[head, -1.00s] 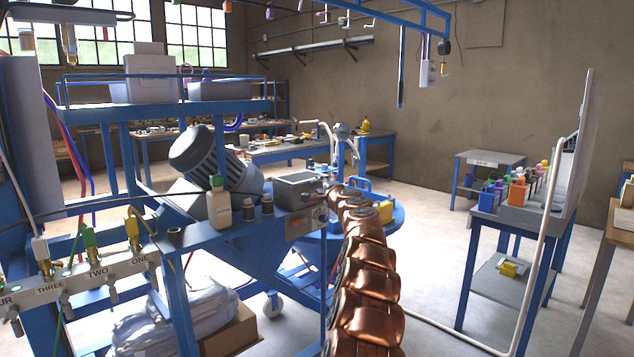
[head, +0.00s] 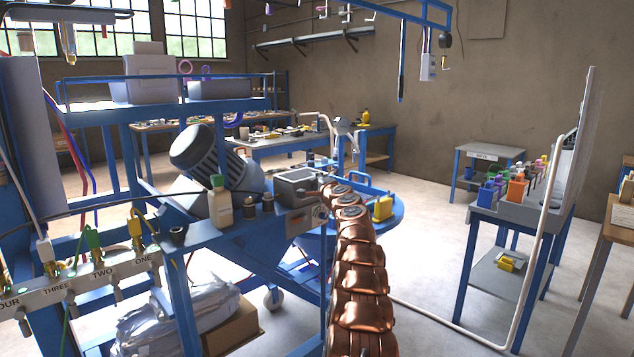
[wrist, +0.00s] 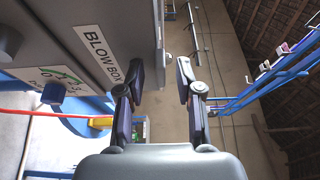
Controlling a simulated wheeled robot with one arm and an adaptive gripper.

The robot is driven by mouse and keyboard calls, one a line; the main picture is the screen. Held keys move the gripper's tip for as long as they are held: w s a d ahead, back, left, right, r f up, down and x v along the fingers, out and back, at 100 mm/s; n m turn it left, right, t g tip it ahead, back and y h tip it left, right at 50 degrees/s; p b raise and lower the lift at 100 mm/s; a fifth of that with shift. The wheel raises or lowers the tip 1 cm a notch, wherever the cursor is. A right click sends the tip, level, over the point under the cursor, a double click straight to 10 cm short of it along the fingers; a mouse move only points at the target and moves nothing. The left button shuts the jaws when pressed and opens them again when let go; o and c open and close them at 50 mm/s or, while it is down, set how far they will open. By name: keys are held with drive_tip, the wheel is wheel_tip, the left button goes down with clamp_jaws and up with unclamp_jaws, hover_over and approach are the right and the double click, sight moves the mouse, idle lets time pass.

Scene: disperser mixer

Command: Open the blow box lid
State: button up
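The blow box (head: 297,190) is a grey box on the blue bench in the middle of the head view, and its lid (head: 294,176) lies flat on top, looking closed. In the wrist view the grey face of the blow box (wrist: 66,42) fills the upper left, with a white "BLOW BOX" label. My gripper (wrist: 160,78) is open and empty, its two dark fingers apart. The left finger is close beside the box's edge; I cannot tell whether it touches. The right finger is over free space. In the head view my copper arm reaches to the box's right side, and the fingers are not clear.
A white bottle with a green cap (head: 219,202) and small dark jars (head: 250,208) stand left of the box. A yellow container (head: 382,208) stands on the round blue table to the right. A bench with colourful bottles (head: 512,192) is at the right, with open floor between.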

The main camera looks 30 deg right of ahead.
clamp_jaws()
idle(0.6)
